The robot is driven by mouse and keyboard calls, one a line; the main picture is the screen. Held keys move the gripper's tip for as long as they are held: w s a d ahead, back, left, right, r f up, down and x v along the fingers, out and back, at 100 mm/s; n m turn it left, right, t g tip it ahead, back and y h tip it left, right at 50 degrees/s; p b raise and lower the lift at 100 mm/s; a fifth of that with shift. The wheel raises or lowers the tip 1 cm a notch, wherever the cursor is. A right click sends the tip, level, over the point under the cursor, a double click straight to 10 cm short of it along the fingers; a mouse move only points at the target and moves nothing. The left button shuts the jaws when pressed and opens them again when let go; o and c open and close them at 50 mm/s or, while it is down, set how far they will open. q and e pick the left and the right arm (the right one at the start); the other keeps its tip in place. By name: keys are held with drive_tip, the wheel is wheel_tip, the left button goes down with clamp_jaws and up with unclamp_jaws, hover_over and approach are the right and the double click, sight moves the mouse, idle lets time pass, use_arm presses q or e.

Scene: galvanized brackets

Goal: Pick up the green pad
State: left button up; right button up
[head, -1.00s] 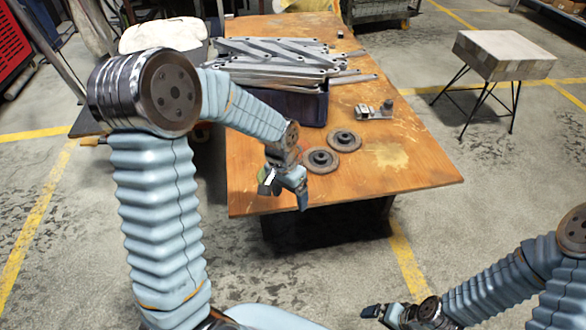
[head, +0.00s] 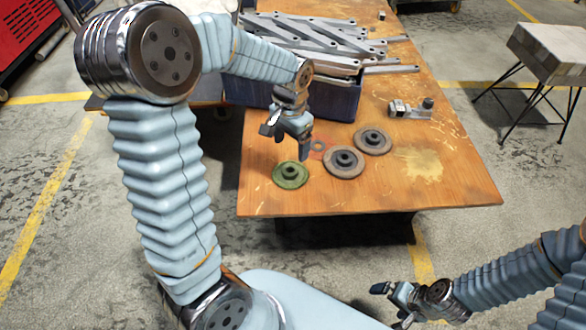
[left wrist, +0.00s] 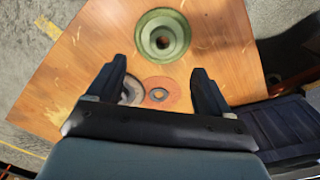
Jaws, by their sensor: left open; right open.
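The green pad (head: 291,175) is a round disc with a dark raised hub, lying flat near the table's front left corner. It also shows whole in the left wrist view (left wrist: 150,48), beyond the fingertips. My left gripper (head: 287,140) is open and empty, above the table and behind the pad in the head view. In the left wrist view its fingers (left wrist: 160,72) are spread wide with nothing between the tips. My right gripper (head: 392,304) is open and empty, low in front of the table, away from the pad.
A flat reddish ring (head: 318,148) and two brown-grey discs (head: 343,163) (head: 372,141) lie right of the pad. A dark blue bin (head: 340,98) heaped with metal brackets (head: 320,42) stands behind. A metal fitting (head: 411,109) lies further right. The table's front right (head: 440,190) is clear.

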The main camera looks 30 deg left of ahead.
use_arm(q)
hover_over(290, 169)
drive_tip(key=f, duration=0.4)
drive_tip(key=shift+s+d+f, duration=0.1)
drive_tip(key=shift+d+f, duration=0.15)
drive_tip(key=shift+f, duration=0.05)
drive_tip(key=f, duration=0.5)
drive_tip(key=shift+a+f, duration=0.2)
drive_tip(key=shift+f, duration=0.1)
drive_tip(key=c, duration=1.2)
drive_tip(key=shift+o, duration=0.2)
drive_tip(key=shift+r, duration=0.55)
wheel_tip(290, 169, up, 2)
drive_tip(key=shift+r, duration=0.25)
drive_tip(key=w+d+r, duration=0.9)
drive_tip(key=d, duration=0.1)
drive_tip(key=shift+w+d+r, duration=0.2)
drive_tip(key=shift+w+r, duration=0.05)
